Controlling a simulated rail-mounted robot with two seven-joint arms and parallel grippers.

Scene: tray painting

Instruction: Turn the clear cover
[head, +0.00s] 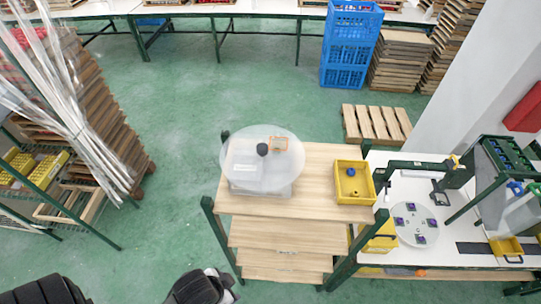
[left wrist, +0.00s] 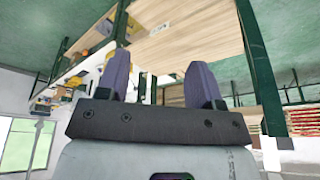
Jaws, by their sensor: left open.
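The clear cover (head: 245,143) is a round see-through disc with a black knob (head: 262,149) in its middle. It lies at the left end of the wooden shelf top (head: 312,188) in the head view. A pale box-like shape and a small orange item (head: 280,144) show at or under the cover. My left gripper (left wrist: 159,72) shows in the left wrist view with its two dark fingers apart and nothing between them. It is away from the cover; the cover cannot be made out in that view. My right gripper is not in view.
A yellow bin (head: 368,183) with a blue item stands at the shelf's right end. To its right, a white table (head: 385,207) holds a grey disc (head: 413,238) with several dark purple pieces. Blue crates (head: 350,45) and a pallet (head: 376,124) stand behind. Green floor is open to the left.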

